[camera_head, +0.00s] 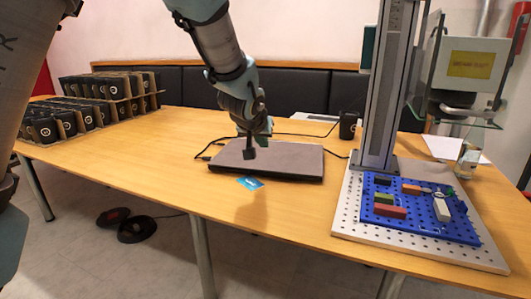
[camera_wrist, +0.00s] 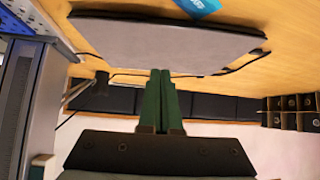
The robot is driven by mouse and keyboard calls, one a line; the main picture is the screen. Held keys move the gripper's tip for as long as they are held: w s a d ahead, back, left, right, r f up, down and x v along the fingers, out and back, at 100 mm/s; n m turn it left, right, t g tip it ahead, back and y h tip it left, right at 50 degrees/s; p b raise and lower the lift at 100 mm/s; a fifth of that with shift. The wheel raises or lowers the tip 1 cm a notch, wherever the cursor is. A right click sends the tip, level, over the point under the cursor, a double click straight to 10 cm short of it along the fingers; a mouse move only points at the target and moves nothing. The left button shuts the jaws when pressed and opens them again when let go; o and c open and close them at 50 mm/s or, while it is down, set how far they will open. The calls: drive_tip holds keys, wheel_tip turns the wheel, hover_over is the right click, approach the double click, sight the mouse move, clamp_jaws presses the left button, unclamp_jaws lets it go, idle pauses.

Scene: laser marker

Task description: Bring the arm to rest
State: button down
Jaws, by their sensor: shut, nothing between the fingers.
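The laptop (camera_wrist: 165,40) lies beyond the fingertips in that view. I cannot tell the exact height of the fingers above it.
A blue card (camera_head: 250,183) lies in front of the laptop. The laser marker's column (camera_head: 385,90) stands on a perforated plate (camera_head: 350,215) at right, with a blue board (camera_head: 455,232) on it. Boxed black mugs (camera_head: 75,122) stand at left. A black mug (camera_head: 348,125) is behind the laptop.

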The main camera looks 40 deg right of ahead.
drive_tip(key=w+a+f+n+y, duration=0.1)
drive_tip(key=w+a+n+y, duration=0.15)
drive_tip(key=a, duration=0.75)
drive_tip(key=w+a+f+n+y, duration=0.1)
drive_tip(key=w+a+f, duration=0.15)
drive_tip(key=a, duration=0.75)
drive_tip(key=w+a+f+n+y, duration=0.15)
drive_tip(key=w+a, duration=0.25)
drive_tip(key=a, duration=0.6)
drive_tip(key=s+a+f+n+g+y, duration=0.15)
drive_tip(key=s+a, duration=0.35)
drive_tip(key=a, duration=0.6)
drive_tip(key=s+a+f+n+g+y, duration=0.1)
drive_tip(key=s+a+f+n+g, duration=0.15)
drive_tip(key=s+a, duration=0.6)
drive_tip(key=w+a+r+p, duration=0.2)
drive_tip(key=w+r+p, duration=0.1)
drive_tip(key=r+p, duration=1)
drive_tip(key=shift+w+r, duration=0.15)
drive_tip(key=shift+r, duration=0.35)
